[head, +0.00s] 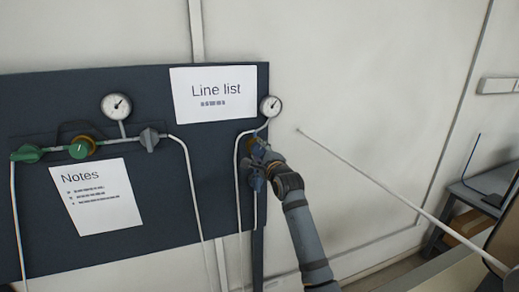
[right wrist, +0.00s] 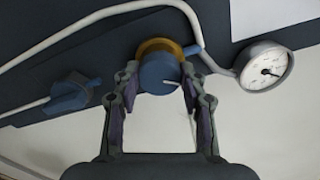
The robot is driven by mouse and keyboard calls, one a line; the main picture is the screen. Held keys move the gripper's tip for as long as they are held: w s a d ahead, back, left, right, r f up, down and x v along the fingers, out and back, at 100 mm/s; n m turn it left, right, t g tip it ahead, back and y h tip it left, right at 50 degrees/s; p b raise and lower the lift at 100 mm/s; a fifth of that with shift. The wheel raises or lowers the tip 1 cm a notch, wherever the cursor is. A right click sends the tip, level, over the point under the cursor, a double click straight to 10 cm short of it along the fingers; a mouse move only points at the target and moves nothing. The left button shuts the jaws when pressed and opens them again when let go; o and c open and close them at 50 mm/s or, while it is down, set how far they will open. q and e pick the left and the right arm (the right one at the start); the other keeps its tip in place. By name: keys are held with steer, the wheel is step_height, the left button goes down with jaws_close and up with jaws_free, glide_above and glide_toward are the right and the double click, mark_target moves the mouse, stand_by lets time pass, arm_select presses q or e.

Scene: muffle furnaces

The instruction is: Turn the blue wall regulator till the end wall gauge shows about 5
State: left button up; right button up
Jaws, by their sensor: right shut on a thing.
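The blue wall regulator (right wrist: 158,72) has a round blue knob on a brass-coloured body. In the right wrist view my right gripper (right wrist: 160,84) has one finger on each side of the knob and is shut on it. In the head view my right gripper (head: 262,156) reaches the right end of the dark panel and hides most of the regulator. The end wall gauge (head: 271,106) is a small white dial just above; it also shows in the right wrist view (right wrist: 266,66). Its numbers are too small to read surely. My left gripper is not in view.
A blue valve handle (right wrist: 76,93) sits beside the regulator on the pale pipe. On the panel (head: 150,239) further left are a larger gauge (head: 116,106), a green regulator (head: 80,149) and a grey valve (head: 149,139). A thin pale rod (head: 400,202) crosses the right side.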

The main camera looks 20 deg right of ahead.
steer(key=shift+m+p, duration=0.4)
steer(key=shift+m, duration=0.7)
steer(key=o, duration=1.1)
steer(key=shift+o, duration=0.2)
steer(key=shift+s, duration=0.1)
steer(key=s, duration=1.1)
steer(key=shift+s+d, duration=0.2)
steer(key=shift+s, duration=0.2)
